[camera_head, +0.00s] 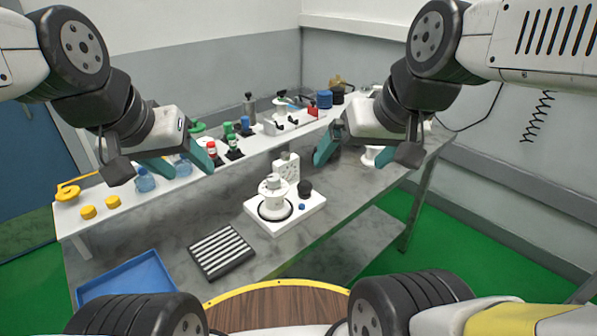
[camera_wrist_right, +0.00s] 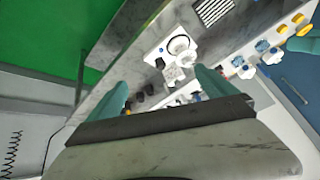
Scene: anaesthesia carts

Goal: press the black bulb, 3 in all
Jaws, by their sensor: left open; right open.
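The black bulb (camera_head: 305,187) sits at the back right of a white base plate (camera_head: 272,226), next to a white round device (camera_head: 273,198) and a small blue button (camera_head: 301,207). The plate also shows in the right wrist view (camera_wrist_right: 153,60), between and beyond the fingers. My left gripper (camera_head: 184,165) is open and empty, above the shelf to the left of the device. My right gripper (camera_head: 352,153) is open and empty, above and to the right of the bulb, not touching it. Its fingers also show in the right wrist view (camera_wrist_right: 163,88).
A black-and-white striped block (camera_head: 221,252) and a blue tray (camera_head: 127,280) lie on the table left of the plate. Bottles, yellow parts and a white box (camera_head: 290,122) stand on the raised shelf behind. The marble top right of the plate is clear.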

